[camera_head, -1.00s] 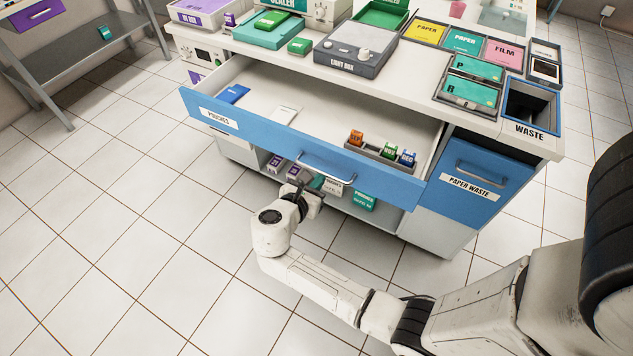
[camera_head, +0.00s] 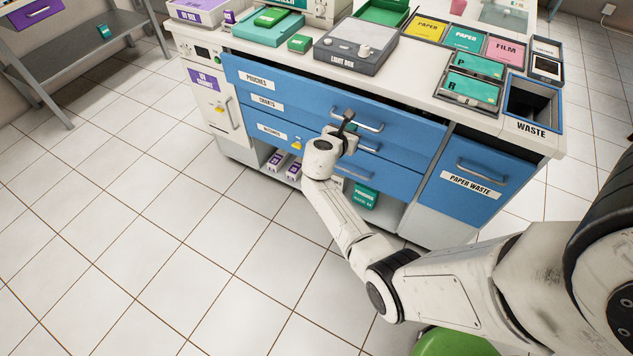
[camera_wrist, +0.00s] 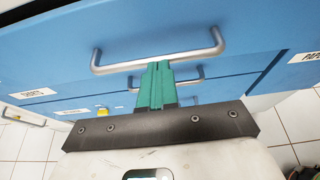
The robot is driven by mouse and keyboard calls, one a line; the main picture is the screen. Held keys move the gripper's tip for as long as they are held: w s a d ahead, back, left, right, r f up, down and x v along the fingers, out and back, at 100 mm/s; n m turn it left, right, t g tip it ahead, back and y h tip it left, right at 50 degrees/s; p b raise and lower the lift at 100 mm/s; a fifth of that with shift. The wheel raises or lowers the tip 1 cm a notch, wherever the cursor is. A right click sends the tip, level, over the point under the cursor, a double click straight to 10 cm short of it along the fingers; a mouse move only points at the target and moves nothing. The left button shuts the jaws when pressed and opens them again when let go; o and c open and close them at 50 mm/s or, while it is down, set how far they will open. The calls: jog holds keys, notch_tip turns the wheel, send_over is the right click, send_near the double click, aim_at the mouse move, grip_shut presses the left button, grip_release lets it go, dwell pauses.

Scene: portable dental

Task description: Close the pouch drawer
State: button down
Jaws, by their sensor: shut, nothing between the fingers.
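My gripper (camera_head: 347,118) is at the drawer front by the left part of that handle. In the wrist view its green fingers (camera_wrist: 156,72) are together and empty, with their tips at or just under the handle bar. I cannot tell whether they touch it.
The PAPER WASTE drawer (camera_head: 473,182) is at the right. A light box (camera_head: 352,48) and trays cover the counter. A green round object (camera_head: 455,342) stands at the bottom. Floor at left is clear.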

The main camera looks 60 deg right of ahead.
aim_at(360, 118)
jog(key=d, duration=0.3)
jog(key=shift+d+b, duration=0.4)
jog(key=shift+w, duration=0.1)
jog(key=shift+d+r, duration=0.1)
jog(key=shift+a, duration=0.2)
jog(key=a+f+p+v, duration=0.1)
jog(key=f+p+v, duration=0.1)
jog(key=v, duration=1.1)
jog(key=shift+f, duration=0.1)
